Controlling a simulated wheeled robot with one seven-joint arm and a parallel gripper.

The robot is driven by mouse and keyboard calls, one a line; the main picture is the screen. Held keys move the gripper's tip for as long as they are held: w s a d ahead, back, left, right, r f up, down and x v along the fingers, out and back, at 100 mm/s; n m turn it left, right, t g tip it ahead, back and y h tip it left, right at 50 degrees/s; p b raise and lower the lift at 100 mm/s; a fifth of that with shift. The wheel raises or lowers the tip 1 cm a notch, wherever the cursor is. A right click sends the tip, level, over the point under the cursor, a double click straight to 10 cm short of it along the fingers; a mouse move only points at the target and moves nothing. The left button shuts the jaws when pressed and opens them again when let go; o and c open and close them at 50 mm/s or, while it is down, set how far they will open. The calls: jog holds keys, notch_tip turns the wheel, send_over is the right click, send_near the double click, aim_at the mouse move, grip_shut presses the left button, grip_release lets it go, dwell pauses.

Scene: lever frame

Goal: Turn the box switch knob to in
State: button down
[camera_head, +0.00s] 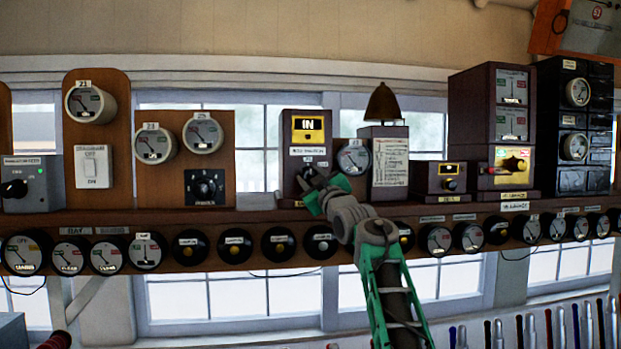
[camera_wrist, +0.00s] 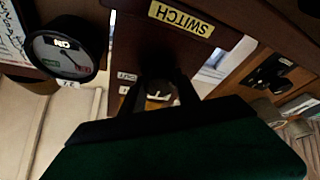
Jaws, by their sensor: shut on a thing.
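The dark brown box switch (camera_head: 288,165) stands on the shelf left of the bell. Its yellow window at the top reads IN, with a white label strip below. My gripper (camera_head: 311,180) reaches the lower front of this box and largely hides the knob there. In the wrist view, the picture is upside down and shows a SWITCH plate on the box. There my gripper (camera_wrist: 158,90) has its two dark fingers on either side of the dark knob (camera_wrist: 155,66), shut on it. The knob's exact angle is hard to tell. Small labels sit beside it.
A round gauge (camera_head: 353,158) is close on the right of the box, with a brass bell (camera_head: 382,103) on a labelled case beyond. A smaller knobbed box (camera_head: 436,184) stands further right. Round dials and buttons line the shelf front (camera_head: 235,245) below my gripper.

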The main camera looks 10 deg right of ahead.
dwell(0.4)
jog(key=c, duration=0.9)
grip_release()
jog(key=b+v, duration=0.7)
jog(key=shift+s, duration=0.45)
